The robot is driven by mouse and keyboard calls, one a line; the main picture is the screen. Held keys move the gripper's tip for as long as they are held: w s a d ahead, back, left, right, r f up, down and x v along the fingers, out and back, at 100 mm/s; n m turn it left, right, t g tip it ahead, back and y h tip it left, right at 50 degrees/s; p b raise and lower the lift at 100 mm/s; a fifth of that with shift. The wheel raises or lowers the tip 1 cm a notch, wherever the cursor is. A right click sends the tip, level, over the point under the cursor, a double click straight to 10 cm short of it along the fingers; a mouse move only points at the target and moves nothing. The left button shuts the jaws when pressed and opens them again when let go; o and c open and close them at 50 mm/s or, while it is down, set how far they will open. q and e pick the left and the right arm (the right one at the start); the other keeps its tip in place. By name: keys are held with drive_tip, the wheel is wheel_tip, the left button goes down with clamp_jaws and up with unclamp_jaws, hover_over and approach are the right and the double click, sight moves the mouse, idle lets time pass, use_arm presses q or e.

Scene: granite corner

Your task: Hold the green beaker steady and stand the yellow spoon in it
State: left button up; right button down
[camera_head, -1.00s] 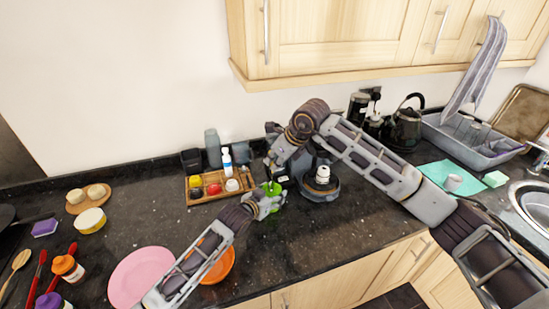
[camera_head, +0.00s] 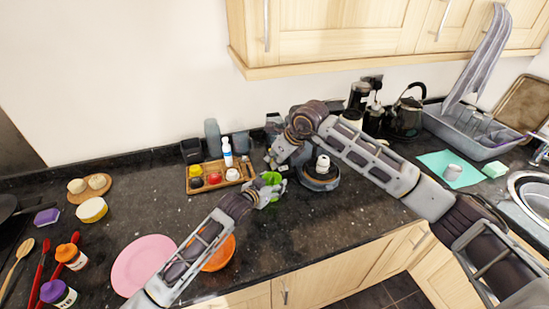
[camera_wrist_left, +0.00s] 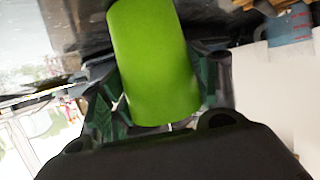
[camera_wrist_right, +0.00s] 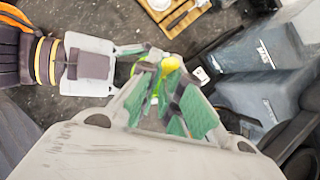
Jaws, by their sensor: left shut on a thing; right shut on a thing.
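The green beaker (camera_head: 274,178) is over the dark counter, near the middle of the head view. My left gripper (camera_head: 266,188) is shut on it, and the left wrist view shows the beaker (camera_wrist_left: 152,62) between the fingers. My right gripper (camera_head: 274,161) is just above and behind the beaker. It is shut on the yellow spoon (camera_wrist_right: 169,66), whose rounded yellow end shows between the fingers in the right wrist view. Part of the beaker (camera_wrist_right: 144,83) shows below the spoon there. The fingers hide the spoon's lower part, so I cannot tell whether it is inside the beaker.
A wooden tray (camera_head: 207,187) with small jars and a white bottle (camera_head: 227,152) is left of the grippers. A dark round appliance (camera_head: 318,178) stands close to their right. A pink plate (camera_head: 140,263) and an orange bowl (camera_head: 220,255) lie near the left forearm.

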drive_tip(key=c, duration=1.5)
unclamp_jaws()
drive_tip(key=shift+v, duration=6)
use_arm(q)
drive_tip(key=o, duration=1.1)
drive_tip(key=shift+c, duration=0.2)
drive_tip(key=shift+s+a+r, duration=0.1)
drive_tip(key=shift+s, duration=0.05)
